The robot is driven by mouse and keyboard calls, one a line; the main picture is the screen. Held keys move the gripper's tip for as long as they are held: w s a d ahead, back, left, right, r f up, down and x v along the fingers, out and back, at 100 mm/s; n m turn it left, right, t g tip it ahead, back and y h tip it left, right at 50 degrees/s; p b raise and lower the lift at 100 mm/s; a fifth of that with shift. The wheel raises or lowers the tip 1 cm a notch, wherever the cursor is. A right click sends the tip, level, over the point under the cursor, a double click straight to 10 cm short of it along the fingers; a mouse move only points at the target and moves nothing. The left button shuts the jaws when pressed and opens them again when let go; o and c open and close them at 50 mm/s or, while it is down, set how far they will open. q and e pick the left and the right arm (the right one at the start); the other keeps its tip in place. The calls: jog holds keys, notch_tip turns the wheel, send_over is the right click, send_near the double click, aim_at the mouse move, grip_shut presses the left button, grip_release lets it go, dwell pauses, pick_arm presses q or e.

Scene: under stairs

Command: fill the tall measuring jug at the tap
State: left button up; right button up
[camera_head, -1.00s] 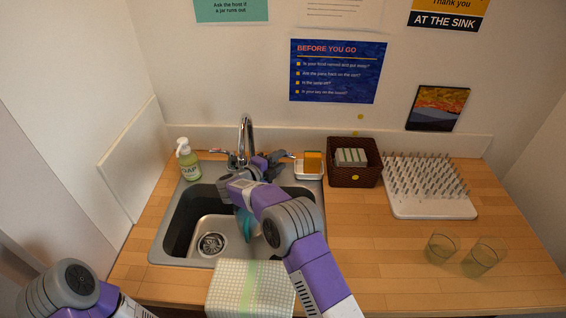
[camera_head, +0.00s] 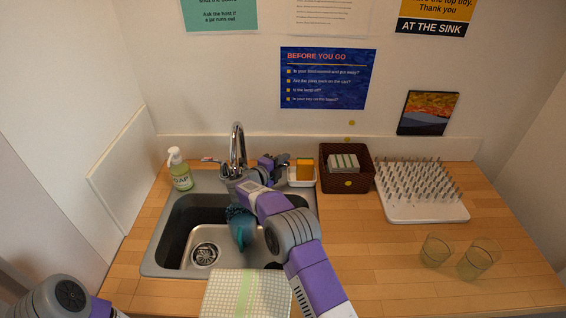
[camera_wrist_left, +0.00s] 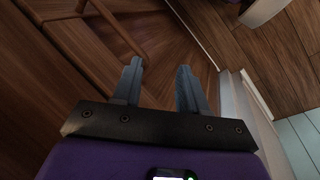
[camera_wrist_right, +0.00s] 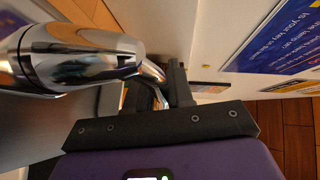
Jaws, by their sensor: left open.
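The chrome tap (camera_head: 237,150) stands at the back of the sink; its spout fills the left of the right wrist view (camera_wrist_right: 85,55). My right gripper (camera_head: 273,163) is beside the tap's right-hand handle. In its wrist view the fingers (camera_wrist_right: 160,88) are close to a thin chrome lever, partly behind the tap; I cannot tell whether they grip it. My left gripper (camera_wrist_left: 158,88) is open and empty, low over a wooden floor.
A soap bottle (camera_head: 179,170) stands left of the tap. A sponge (camera_head: 305,169) in a dish, a brown basket (camera_head: 340,187) and a white peg rack (camera_head: 425,210) are to the right. Two glasses stand front right. A checked cloth (camera_head: 245,293) lies at the sink's front.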

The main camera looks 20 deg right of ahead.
grip_shut()
jog(key=n+t+y+b, duration=0.1)
jog(key=w+n+t+y+b, duration=0.1)
jog(key=shift+d+f+t, duration=0.1)
jog(key=shift+d+t, duration=0.15)
jog(key=shift+t, duration=0.05)
jog(key=shift+w+n+t+y+b, duration=0.35)
jog(key=shift+n+t+y+b, duration=0.25)
jog(key=shift+n, duration=0.1)
jog(key=shift+a, duration=0.1)
jog(key=o, duration=0.7)
grip_release()
jog(key=shift+o, duration=0.2)
